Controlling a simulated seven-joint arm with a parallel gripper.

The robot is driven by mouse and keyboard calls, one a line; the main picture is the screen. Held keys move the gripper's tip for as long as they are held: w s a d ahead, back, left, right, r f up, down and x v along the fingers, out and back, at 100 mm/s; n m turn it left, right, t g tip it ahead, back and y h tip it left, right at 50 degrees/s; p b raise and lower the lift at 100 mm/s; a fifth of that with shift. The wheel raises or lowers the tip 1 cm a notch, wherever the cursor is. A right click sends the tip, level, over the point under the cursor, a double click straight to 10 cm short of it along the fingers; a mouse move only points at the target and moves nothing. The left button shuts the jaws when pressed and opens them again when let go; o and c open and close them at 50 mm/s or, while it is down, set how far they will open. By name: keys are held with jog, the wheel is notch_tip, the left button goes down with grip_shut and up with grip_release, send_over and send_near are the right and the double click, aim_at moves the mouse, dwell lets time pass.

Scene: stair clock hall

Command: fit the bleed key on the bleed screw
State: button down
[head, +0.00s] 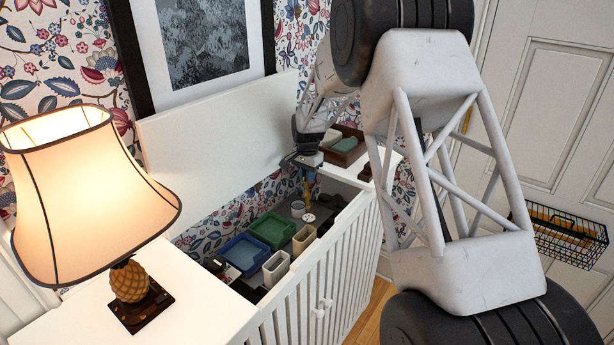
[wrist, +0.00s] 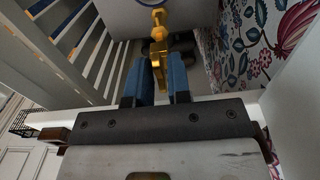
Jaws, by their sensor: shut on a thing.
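My gripper (head: 307,176) hangs over the open top of the white slatted cabinet, towards its far right end. In the wrist view its two blue fingers (wrist: 159,82) are shut on a yellow, brass-like piece, which looks like the bleed key (wrist: 158,45). The key sticks out beyond the fingertips and points into the cabinet. In the head view it is only a small yellow spot. I cannot make out the bleed screw in either view; the cabinet's inside is dark and partly hidden by the key and fingers.
Inside the cabinet stand a green tray (head: 291,226), a blue tray (head: 262,262) and cream boxes (head: 276,267). A brown tray (head: 357,136) is on the right top. A lit lamp (head: 90,195) stands at left. Slats (wrist: 62,45) and flowered wallpaper (wrist: 255,45) flank my gripper.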

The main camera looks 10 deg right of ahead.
jog(key=shift+f, duration=1.3)
dwell(0.7)
